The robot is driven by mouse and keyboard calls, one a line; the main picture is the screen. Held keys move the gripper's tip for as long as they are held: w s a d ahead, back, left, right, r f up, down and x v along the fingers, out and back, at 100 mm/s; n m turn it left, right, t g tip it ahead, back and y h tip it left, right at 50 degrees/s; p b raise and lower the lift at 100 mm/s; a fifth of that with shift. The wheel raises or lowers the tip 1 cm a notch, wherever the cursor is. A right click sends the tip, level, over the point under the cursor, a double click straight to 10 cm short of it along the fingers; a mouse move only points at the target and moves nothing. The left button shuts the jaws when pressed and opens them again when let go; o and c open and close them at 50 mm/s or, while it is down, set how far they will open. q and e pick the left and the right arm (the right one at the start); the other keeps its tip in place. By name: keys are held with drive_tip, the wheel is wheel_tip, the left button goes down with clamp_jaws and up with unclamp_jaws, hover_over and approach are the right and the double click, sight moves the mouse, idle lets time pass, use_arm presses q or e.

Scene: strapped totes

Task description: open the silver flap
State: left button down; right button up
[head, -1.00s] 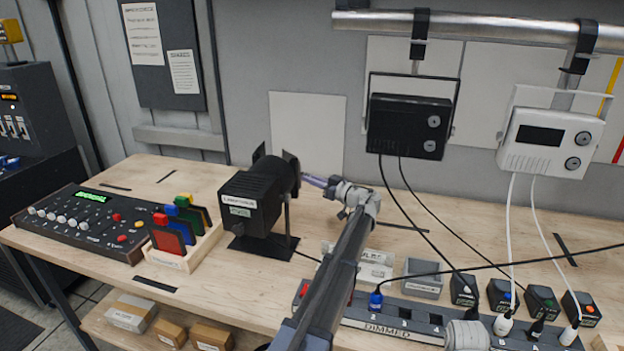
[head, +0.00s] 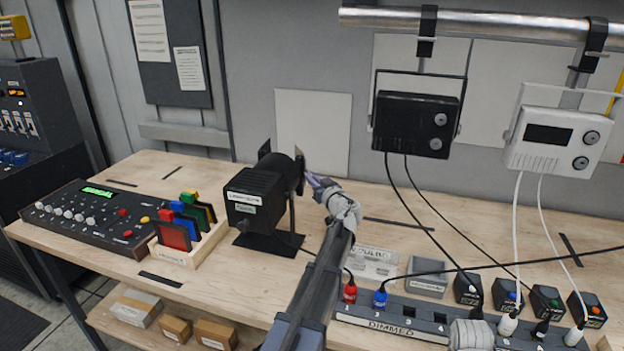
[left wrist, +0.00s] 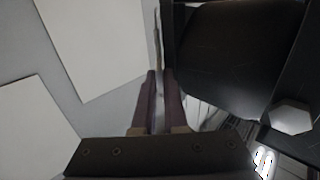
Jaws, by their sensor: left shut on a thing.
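The black stage lamp (head: 256,193) stands on the bench on its dark stand, with flaps around its front opening. The silver flap (head: 298,152) is a thin plate on the lamp's front, at the side near my gripper. My left gripper (head: 308,178) reaches in from the right of the lamp. In the left wrist view the flap (left wrist: 157,40) shows nearly edge-on, and the fingers (left wrist: 159,78) are shut on it. The dark lamp body (left wrist: 235,55) is right beside them. A black flap (head: 264,149) stands at the lamp's far side.
A control desk (head: 95,220) and a rack of coloured filters (head: 187,250) stand left of the lamp. A strip of sockets (head: 410,322) with plugs runs along the front right. Two hanging lamps, black (head: 415,125) and white (head: 552,140), have cables trailing down.

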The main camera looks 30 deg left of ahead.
use_arm(q)
drive_tip(key=c, duration=1)
unclamp_jaws()
drive_tip(key=shift+o, duration=0.2)
